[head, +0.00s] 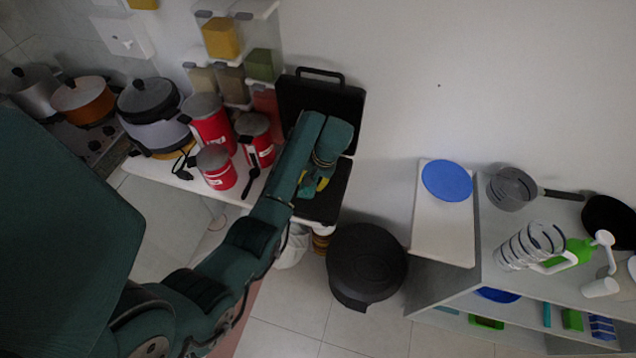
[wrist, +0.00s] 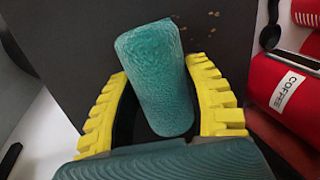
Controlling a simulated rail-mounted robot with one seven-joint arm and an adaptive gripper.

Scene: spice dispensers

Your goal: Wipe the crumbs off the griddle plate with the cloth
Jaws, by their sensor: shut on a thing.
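The griddle stands open on the white counter, with its black lid (head: 290,100) raised against the wall and its dark plate (head: 334,192) flat below. The plate (wrist: 72,50) also fills much of the wrist view. Several small brown crumbs (wrist: 212,40) lie on it, right of the cloth. The cloth (wrist: 155,65) is a teal, textured roll between the yellow fingers of my gripper (wrist: 158,72). My gripper is shut on it, over the plate. In the head view my gripper (head: 318,185) is over the plate's left part; whether the cloth touches the plate is unclear.
Red canisters (head: 208,128) stand close left of the griddle; one labelled COFFEE (wrist: 285,92) is near my right finger. A black spoon-like utensil (head: 250,180) lies between them. A round black bin (head: 365,262) stands on the floor below right. The wall is behind.

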